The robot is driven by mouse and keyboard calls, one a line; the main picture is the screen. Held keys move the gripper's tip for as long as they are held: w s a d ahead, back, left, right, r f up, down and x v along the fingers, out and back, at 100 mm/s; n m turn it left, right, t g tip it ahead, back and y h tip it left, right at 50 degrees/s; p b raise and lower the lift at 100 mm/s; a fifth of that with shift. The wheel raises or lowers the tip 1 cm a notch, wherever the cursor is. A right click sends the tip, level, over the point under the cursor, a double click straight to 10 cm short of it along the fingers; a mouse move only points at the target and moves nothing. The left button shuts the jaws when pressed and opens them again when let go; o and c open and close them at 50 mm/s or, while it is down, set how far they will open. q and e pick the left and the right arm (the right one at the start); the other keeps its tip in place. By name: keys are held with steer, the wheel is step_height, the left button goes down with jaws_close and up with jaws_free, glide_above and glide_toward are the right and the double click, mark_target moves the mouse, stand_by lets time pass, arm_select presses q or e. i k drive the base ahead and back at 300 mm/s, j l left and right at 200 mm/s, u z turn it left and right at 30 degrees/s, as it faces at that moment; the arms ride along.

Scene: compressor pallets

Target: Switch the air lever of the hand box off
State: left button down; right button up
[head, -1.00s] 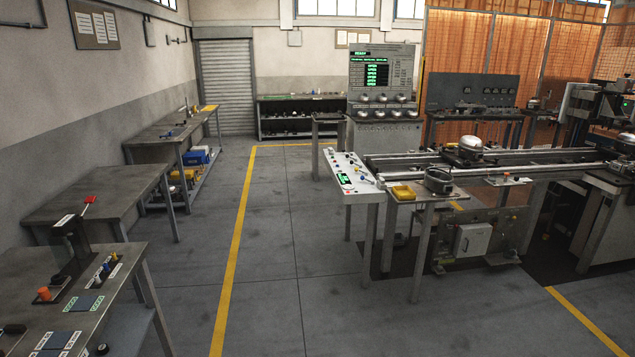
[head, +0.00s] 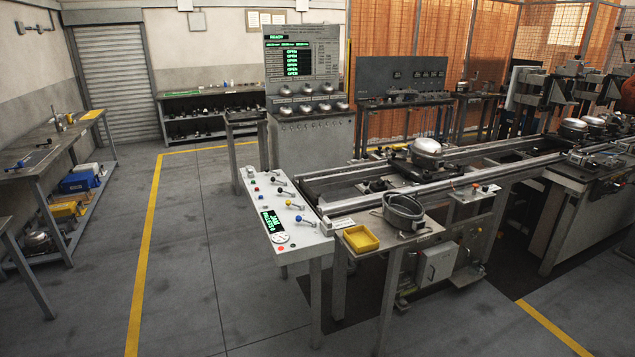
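A white sloped control panel (head: 256,192) stands on legs near the middle of the head view. It carries several small levers, some with blue ends, such as one lever (head: 302,219) near its right edge. Coloured buttons and a green-lit display (head: 272,224) are also on it. A light grey box (head: 437,264) is mounted low under the conveyor. I cannot tell which of these is the hand box, and no air lever can be singled out by its label at this size. Neither of my grippers is in view.
The conveyor (head: 480,156) runs behind to the right. A grey console (head: 313,139) stands behind. The floor left of the panel is clear.

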mark_target(299, 218)
steer(key=i+j+z, duration=0.1)
steer(key=i+z, duration=0.2)
steer(key=i, duration=0.2)
steer(key=i+j+z, duration=0.3)
steer(key=i, duration=0.2)
steer(key=i+j+z, duration=0.2)
steer(key=i+z, duration=0.15)
steer(key=i, duration=0.15)
